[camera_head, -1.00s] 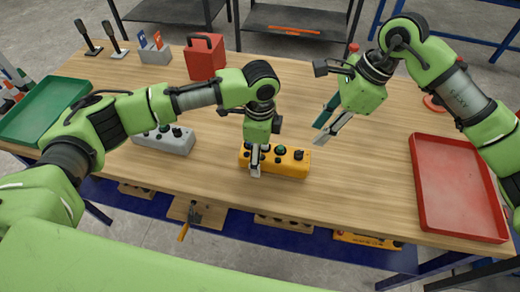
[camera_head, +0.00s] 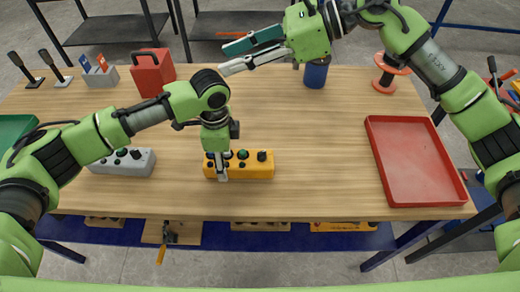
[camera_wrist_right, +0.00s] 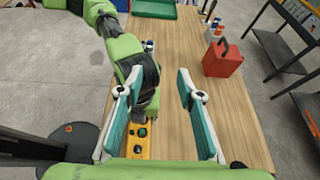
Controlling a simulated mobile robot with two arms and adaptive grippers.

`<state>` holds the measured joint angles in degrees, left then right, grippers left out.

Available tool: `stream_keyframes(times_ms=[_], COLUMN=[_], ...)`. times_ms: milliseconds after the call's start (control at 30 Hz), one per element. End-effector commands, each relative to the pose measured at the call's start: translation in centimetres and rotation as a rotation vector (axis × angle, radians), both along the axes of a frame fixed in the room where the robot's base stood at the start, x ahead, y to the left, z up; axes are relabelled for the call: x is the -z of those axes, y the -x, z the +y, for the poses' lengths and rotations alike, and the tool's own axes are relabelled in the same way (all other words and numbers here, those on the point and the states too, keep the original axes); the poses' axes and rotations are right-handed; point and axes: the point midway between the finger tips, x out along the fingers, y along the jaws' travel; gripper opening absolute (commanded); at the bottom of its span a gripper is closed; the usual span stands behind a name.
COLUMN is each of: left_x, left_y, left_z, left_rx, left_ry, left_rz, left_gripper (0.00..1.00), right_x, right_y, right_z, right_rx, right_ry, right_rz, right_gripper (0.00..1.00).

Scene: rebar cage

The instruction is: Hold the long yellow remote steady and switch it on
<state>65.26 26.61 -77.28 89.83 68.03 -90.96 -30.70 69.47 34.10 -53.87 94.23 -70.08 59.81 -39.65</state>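The long yellow remote (camera_head: 257,172) lies near the front edge of the table, with a green button and dark knobs on top. It also shows in the right wrist view (camera_wrist_right: 138,149), partly hidden by my left arm. My left gripper (camera_head: 221,170) points down over the remote's left half, with a finger against its front face. The far finger is hidden; the gripper appears closed across the remote. My right gripper (camera_head: 230,57) is raised above the back of the table, pointing left. Its teal-padded fingers are wide apart and empty in the right wrist view (camera_wrist_right: 155,83).
A grey button box (camera_head: 124,164) lies left of the yellow remote. A red box (camera_head: 152,74) and lever switches stand at the back left. A red tray (camera_head: 421,166) lies at right; a blue cup (camera_head: 316,74) and an orange spool (camera_head: 391,72) stand behind. The middle is clear.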

Motion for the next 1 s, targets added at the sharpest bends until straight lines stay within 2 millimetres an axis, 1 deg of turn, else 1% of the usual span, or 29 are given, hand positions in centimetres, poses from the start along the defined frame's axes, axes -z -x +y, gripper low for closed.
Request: stream_keyframes(times_ms=[33, 67, 100, 233, 300, 367, 400, 500, 533, 600, 667, 767, 800, 867, 900, 967, 1000], left_x=[0.0, 0.0, 0.0, 0.0, 0.0, 0.0, 0.0, 0.0, 0.0, 0.0, 0.0, 0.0, 0.0, 0.0, 0.0, 0.0, 0.0], left_y=[0.0, 0.0, 0.0, 0.0, 0.0, 0.0, 0.0, 0.0, 0.0, 0.0, 0.0, 0.0, 0.0, 0.0, 0.0, 0.0, 0.0], left_z=[0.0, 0.0, 0.0, 0.0, 0.0, 0.0, 0.0, 0.0, 0.0, 0.0, 0.0, 0.0, 0.0, 0.0, 0.0, 0.0, 0.0], left_rx=[0.0, 0.0, 0.0, 0.0, 0.0, 0.0, 0.0, 0.0, 0.0, 0.0, 0.0, 0.0, 0.0, 0.001, 0.001, 0.001, 0.001], left_ry=[0.001, 0.001, 0.001, 0.001, 0.001, 0.001, 0.001, 0.001, 0.001, 0.001, 0.001, 0.001, 0.001, 0.001, 0.001, 0.001, 0.001], left_rz=[-0.001, -0.001, -0.001, -0.001, -0.001, -0.001, -0.001, -0.001, -0.001, -0.001, -0.001, -0.001, -0.001, -0.001, -0.001, -0.001, -0.001], left_gripper=[0.16, 0.16, 0.16, 0.16, 0.16, 0.16, 0.16, 0.16, 0.16, 0.16, 0.16, 0.16, 0.16, 0.16, 0.16, 0.16, 0.16], right_x=[-2.2, -3.5, -5.3, -10.8, -13.5, -15.6, -16.9, -19.3, -19.9, -20.8, -21.2, -20.9, -20.4, -19.5, -18.6, -17.0, -15.8], right_y=[0.0, 0.0, -0.2, -1.2, -2.2, -3.3, -4.1, -6.4, -7.2, -9.1, -10.8, -13.6, -14.7, -16.2, -17.1, -18.4, -19.0], right_z=[1.4, 2.2, 3.0, 4.6, 5.0, 5.0, 4.9, 4.3, 4.1, 3.5, 2.9, 1.8, 1.4, 0.9, 0.5, 0.1, -0.1], right_rx=[0.006, 0.011, 0.023, 0.076, 0.117, 0.157, 0.186, 0.272, 0.3, 0.372, 0.438, 0.562, 0.615, 0.699, 0.757, 0.849, 0.912], right_ry=[-0.094, -0.15, -0.224, -0.456, -0.572, -0.667, -0.727, -0.866, -0.904, -0.986, -1.047, -1.134, -1.162, -1.195, -1.211, -1.228, -1.232], right_rz=[0.021, 0.038, 0.06, 0.149, 0.207, 0.261, 0.299, 0.402, 0.435, 0.514, 0.583, 0.706, 0.757, 0.833, 0.884, 0.961, 1.012], right_gripper=[0.34, 0.34, 0.34, 0.34, 0.34, 0.34, 0.34, 0.34, 0.34, 0.34, 0.34, 0.34, 0.34, 0.34, 0.34, 0.34, 0.34])
